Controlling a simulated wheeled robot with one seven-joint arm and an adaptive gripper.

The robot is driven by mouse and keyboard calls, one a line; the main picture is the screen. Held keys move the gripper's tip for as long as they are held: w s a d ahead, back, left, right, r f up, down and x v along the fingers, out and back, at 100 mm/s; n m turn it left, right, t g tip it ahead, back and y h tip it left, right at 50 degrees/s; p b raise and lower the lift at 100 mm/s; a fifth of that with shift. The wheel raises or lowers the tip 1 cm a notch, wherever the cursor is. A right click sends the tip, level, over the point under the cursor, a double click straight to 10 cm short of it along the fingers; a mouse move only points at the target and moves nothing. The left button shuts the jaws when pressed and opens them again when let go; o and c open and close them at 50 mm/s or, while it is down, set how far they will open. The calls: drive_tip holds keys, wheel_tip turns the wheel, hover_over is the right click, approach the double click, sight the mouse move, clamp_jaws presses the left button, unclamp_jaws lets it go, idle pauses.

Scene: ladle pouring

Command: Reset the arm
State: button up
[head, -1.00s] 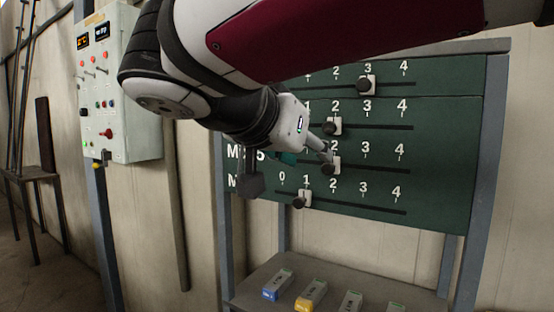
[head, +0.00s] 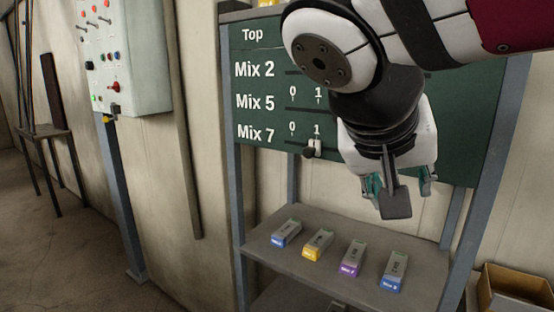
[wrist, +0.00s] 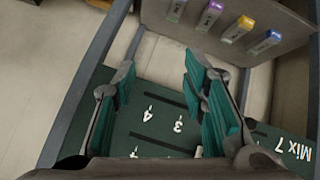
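My gripper (head: 398,190) hangs in front of the right part of the green slider board (head: 262,88), fingers pointing down, above the shelf. In the wrist view its teal-padded fingers (wrist: 165,105) are spread apart with nothing between them. The board has rows labelled Top, Mix 2, Mix 5 and Mix 7. The Mix 7 slider knob (head: 313,149) sits just left of my gripper, near the 1 mark and apart from it. The other slider knobs are hidden behind my arm in the head view.
A grey shelf (head: 262,252) below the board holds several small labelled blocks, including a yellow one (head: 318,245) and a purple one (head: 352,259). A control box (head: 130,60) hangs on the wall at left. A cardboard box (head: 515,290) stands at lower right.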

drive_tip(key=s+d+f+n+g+y, duration=0.2)
drive_tip(key=s+f+y, duration=0.4)
drive_tip(key=s+f, duration=0.5)
wheel_tip(320, 180, down, 3)
drive_tip(key=shift+s+d+f+n, duration=0.15)
drive_tip(key=shift+s+d+n, duration=0.25)
drive_tip(key=shift+d+n, duration=0.3)
idle(1.7)
